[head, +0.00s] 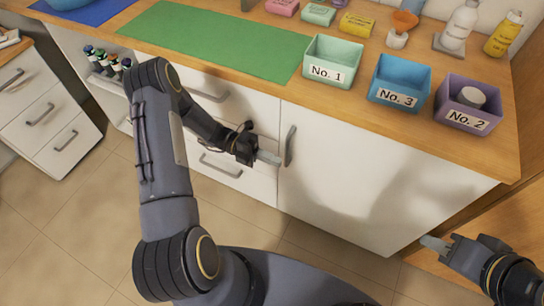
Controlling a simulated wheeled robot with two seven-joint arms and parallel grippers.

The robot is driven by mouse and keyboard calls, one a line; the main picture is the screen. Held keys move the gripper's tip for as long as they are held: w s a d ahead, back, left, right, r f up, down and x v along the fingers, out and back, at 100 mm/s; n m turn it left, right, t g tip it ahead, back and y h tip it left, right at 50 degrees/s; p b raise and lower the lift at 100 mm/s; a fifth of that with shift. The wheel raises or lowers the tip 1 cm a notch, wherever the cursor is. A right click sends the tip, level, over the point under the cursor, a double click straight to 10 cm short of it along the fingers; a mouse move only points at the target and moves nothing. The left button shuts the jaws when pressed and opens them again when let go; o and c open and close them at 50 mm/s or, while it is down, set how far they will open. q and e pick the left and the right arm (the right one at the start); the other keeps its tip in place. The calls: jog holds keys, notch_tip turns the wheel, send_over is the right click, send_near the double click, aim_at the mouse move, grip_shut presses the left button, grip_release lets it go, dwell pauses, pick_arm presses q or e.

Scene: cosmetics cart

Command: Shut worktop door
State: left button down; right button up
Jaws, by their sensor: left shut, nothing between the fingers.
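The worktop door (365,175) is the wide white panel under the right part of the worktop. It looks flush with the cabinet front. Its grey upright handle (290,146) is near its left edge. My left gripper (272,158) is shut and empty, just left of the handle, with its fingertips close to the door's left edge. I cannot tell whether it touches the door. My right gripper (435,243) is low at the right, beyond the door's lower right corner. Its fingers are seen too small to tell their opening.
On the wooden worktop (250,95) stand a green box (338,52), a blue box (400,72) and a purple box (450,95). White drawers (225,100) with handles are left of the door. A separate drawer unit (40,110) stands at far left. Tiled floor lies below.

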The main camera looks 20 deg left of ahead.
dwell(0.4)
pick_arm(q)
jog(key=a+b, duration=0.1)
jog(key=a, duration=0.6)
jog(key=shift+w+a, duration=0.4)
jog(key=shift+s, duration=0.1)
